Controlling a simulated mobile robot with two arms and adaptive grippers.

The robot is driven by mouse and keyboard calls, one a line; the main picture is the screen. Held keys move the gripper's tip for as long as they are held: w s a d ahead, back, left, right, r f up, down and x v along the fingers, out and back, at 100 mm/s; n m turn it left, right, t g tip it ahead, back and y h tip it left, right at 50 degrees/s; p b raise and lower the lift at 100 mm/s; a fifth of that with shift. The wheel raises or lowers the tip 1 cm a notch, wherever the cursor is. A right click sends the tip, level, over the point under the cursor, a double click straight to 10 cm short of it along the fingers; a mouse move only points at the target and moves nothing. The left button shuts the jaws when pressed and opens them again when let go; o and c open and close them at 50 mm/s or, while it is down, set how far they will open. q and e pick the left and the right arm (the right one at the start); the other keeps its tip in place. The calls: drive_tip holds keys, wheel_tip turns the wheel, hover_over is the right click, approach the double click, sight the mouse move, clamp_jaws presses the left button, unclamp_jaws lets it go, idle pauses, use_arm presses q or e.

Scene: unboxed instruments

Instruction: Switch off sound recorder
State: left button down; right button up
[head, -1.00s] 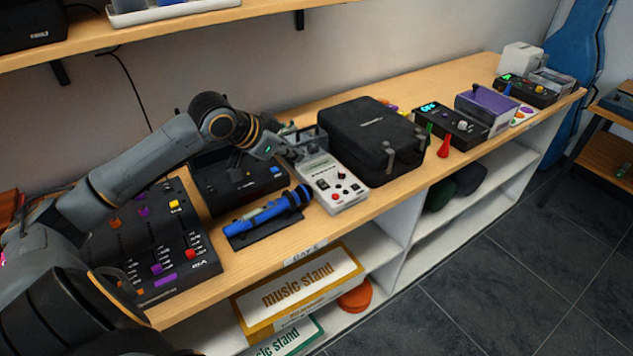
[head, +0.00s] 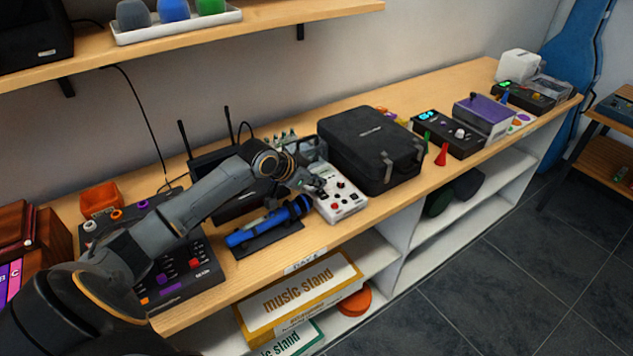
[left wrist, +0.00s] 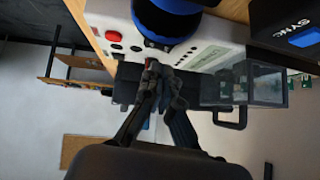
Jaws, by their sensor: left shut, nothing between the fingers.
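A pale grey-white boxy device (head: 347,205) with red buttons and dark knobs, which looks like the sound recorder, lies on the wooden shelf top in front of a black case. It also shows in the left wrist view (left wrist: 100,18), with a round red button (left wrist: 113,36) and a small red part (left wrist: 150,62) at my fingertips. My left gripper (head: 318,187) is shut and empty, its tips over the upper left part of the device. It appears in the left wrist view (left wrist: 150,78) too; whether it touches the red part I cannot tell. My right gripper is out of view.
A blue microphone (head: 262,227) on a dark stand lies just left of the device. The black case (head: 370,150) stands close behind it. A dark mixer (head: 185,265) is under my left arm. A black device (head: 450,135) and red cone (head: 441,155) are further right.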

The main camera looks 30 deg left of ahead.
sight(322, 193)
use_arm(q)
drive_tip(key=shift+a+f, duration=0.1)
drive_tip(key=shift+f, duration=0.75)
drive_tip(key=shift+a+f+h, duration=0.2)
drive_tip(key=shift+f+h, duration=0.1)
drive_tip(key=shift+f, duration=0.05)
drive_tip(key=shift+s, duration=0.1)
drive_tip(key=shift+d+f, duration=0.1)
